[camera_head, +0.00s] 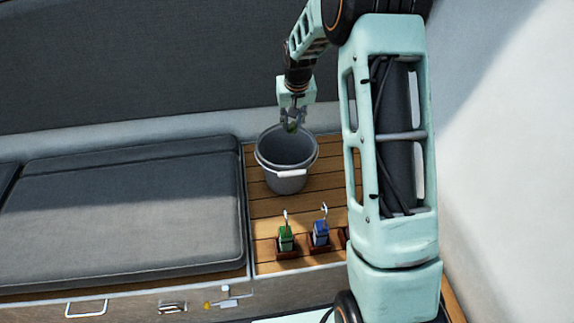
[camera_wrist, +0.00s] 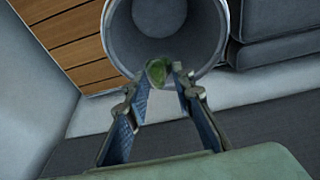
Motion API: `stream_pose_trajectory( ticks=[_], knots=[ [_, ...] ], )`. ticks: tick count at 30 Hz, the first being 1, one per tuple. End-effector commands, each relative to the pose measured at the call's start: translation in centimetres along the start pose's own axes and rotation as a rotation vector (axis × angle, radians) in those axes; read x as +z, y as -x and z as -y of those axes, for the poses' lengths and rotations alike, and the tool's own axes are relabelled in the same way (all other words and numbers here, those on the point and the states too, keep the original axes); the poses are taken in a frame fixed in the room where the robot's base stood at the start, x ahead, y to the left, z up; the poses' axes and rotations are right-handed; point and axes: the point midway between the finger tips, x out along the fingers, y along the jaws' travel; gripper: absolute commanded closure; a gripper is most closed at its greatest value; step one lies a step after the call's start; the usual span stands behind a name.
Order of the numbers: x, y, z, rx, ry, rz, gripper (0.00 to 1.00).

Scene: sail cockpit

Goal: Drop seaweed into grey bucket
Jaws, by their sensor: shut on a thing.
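The grey bucket (camera_head: 287,178) stands upright on the slatted wooden surface, with its white handle grip at the front. In the wrist view its open mouth (camera_wrist: 120,38) lies just beyond the fingertips. My gripper (camera_head: 293,120) points down above the far part of the bucket's rim. In the wrist view my gripper (camera_wrist: 160,78) is shut on a small green clump, the seaweed (camera_wrist: 156,71). The seaweed shows against the bucket's opening. Its exact height above the rim is hard to tell.
A green item (camera_head: 286,238) and a blue item (camera_head: 321,233), each with a hook-like top, stand in brown holders in front of the bucket. A dark cushion (camera_head: 120,205) lies to the left. My arm hides part of the wood.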

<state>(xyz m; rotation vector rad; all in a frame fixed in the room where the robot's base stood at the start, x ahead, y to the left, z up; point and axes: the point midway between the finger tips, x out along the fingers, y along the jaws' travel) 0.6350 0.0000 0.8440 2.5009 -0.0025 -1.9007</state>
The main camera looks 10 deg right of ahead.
Motion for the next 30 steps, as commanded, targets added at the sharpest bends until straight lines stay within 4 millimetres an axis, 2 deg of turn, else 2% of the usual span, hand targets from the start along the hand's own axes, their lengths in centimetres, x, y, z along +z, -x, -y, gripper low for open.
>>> stream_pose_trajectory(
  ticks=[13, 24, 25, 30],
  knots=[
    [1.4, -4.8, 0.0, 0.000, 0.000, 0.001, 0.90],
    [1.5, -5.4, 0.0, 0.000, 0.000, -0.001, 0.90],
    [1.5, -5.3, 0.0, 0.000, 0.000, -0.001, 0.75],
    [1.5, -5.3, 0.0, 0.000, 0.000, -0.001, 0.57]
  ],
)
